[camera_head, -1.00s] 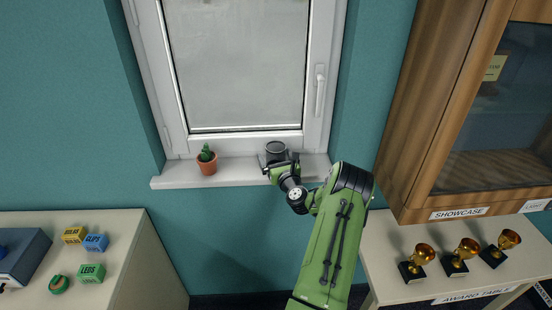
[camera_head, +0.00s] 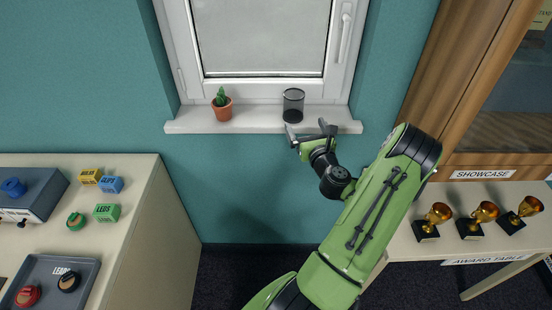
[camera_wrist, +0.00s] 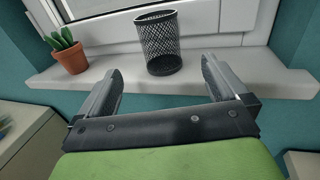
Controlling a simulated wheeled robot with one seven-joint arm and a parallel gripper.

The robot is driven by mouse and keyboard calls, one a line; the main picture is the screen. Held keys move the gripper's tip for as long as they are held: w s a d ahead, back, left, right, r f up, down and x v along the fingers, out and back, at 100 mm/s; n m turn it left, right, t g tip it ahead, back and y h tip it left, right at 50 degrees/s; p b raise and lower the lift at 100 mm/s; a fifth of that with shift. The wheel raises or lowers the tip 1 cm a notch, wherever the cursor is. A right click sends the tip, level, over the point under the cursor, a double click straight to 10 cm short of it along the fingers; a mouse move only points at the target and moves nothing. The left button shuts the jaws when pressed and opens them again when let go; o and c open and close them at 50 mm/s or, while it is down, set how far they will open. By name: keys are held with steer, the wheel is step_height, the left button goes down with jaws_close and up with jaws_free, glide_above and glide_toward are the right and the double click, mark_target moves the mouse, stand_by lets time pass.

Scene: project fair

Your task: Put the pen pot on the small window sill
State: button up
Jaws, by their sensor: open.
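The pen pot (camera_head: 293,105), a dark mesh cup, stands upright and empty on the white window sill (camera_head: 256,122), right of the middle. It also shows in the wrist view (camera_wrist: 160,42), standing on the sill (camera_wrist: 200,72) just beyond my fingers. My gripper (camera_head: 311,132) is open and empty, in front of the sill's front edge and apart from the pot. In the wrist view my open gripper (camera_wrist: 163,85) has its two fingers wide apart, with the pot seen between and beyond them.
A cactus in a terracotta pot (camera_head: 222,107) stands on the sill to the left. Left is a table (camera_head: 150,225) with coloured boxes and a tray (camera_head: 58,270). Right are a wooden showcase (camera_head: 450,85) and an award table (camera_head: 400,245) with gold trophies.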

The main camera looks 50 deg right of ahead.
steer(key=w+a+r+n+g+y, duration=0.1)
steer(key=w+a+r+n+y, duration=0.1)
steer(key=w+a+n+y, duration=0.45)
steer(key=w+a+r+n+g+y, duration=0.1)
steer(key=a+n+y, duration=0.2)
steer(key=a+n, duration=0.75)
steer(key=w+a+r+n+y, duration=0.2)
steer(key=w+a+n+y, duration=0.2)
steer(key=a+n, duration=0.5)
steer(key=s+a+r+n+g, duration=0.1)
steer(key=s+a+n+g, duration=0.1)
steer(key=s+a+n, duration=0.3)
steer(key=s+a+n+g, duration=0.1)
steer(key=a+n+g, duration=0.15)
steer(key=a, duration=0.45)
steer(key=s+a+r+n+g+h, duration=0.1)
steer(key=s+n, duration=0.3)
steer(key=s, duration=0.5)
steer(key=s+a+r+n+g+h, duration=0.1)
steer(key=s+r+n+g+h, duration=0.1)
steer(key=s+n, duration=0.3)
steer(key=s+r, duration=0.1)
steer(key=s, duration=0.3)
steer(key=shift+s+a+r, duration=0.2)
steer(key=shift+s+r, duration=0.1)
steer(key=shift+r, duration=0.1)
steer(key=shift+h, duration=0.25)
